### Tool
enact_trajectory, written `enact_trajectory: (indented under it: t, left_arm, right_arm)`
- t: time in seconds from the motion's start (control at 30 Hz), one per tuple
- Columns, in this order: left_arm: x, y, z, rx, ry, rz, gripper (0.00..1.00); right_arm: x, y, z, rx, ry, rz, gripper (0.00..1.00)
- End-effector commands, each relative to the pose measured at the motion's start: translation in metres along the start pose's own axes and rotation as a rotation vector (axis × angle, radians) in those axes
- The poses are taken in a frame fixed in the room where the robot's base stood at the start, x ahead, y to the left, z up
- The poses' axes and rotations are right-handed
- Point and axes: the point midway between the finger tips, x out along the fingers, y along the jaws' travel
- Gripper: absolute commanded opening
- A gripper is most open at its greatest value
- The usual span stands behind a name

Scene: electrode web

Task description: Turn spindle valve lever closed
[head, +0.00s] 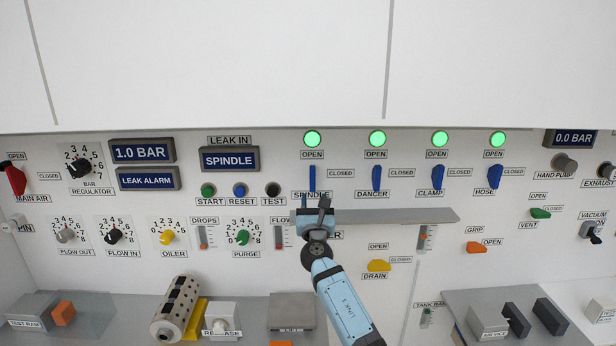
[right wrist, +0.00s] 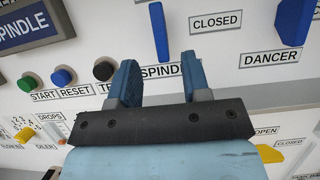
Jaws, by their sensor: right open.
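The spindle valve lever (head: 312,178) is a blue bar that stands upright below a lit green lamp. Its OPEN label is above it and its CLOSED label is to its right. In the right wrist view the lever (right wrist: 159,32) stands above and between my finger tips, apart from them. My right gripper (head: 315,205) is open and empty just below the lever, over the SPINDLE label. Its two blue fingers (right wrist: 158,75) show in the right wrist view. My left gripper is not in view.
Blue levers for dancer (head: 376,178), clamp (head: 438,178) and hose (head: 495,176) stand to the right. A grey shelf (head: 400,215) sticks out right of my gripper. Start, reset and test buttons (head: 273,190) are to the left. The display (head: 229,159) reads SPINDLE.

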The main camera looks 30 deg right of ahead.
Motion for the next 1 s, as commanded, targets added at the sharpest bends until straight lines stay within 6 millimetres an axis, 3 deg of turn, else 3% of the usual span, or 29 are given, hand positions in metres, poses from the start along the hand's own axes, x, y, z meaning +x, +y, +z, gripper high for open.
enact_trajectory:
  t: [0.2,0.4,0.6,0.87,1.0]
  left_arm:
    - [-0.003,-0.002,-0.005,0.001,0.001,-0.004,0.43]
    - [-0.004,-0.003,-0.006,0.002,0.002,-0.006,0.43]
    - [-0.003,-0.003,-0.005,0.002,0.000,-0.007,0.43]
    - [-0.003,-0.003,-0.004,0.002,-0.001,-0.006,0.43]
    - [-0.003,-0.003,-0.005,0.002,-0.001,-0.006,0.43]
  right_arm:
    - [0.050,-0.001,0.002,0.000,-0.001,-0.002,0.44]
    - [0.080,0.000,0.001,0.001,0.000,0.000,0.44]
    - [0.093,0.000,0.000,0.002,0.001,0.000,0.44]
    - [0.094,0.000,0.000,0.003,0.001,0.000,0.44]
    - [0.094,0.000,0.000,0.003,0.001,0.000,0.16]
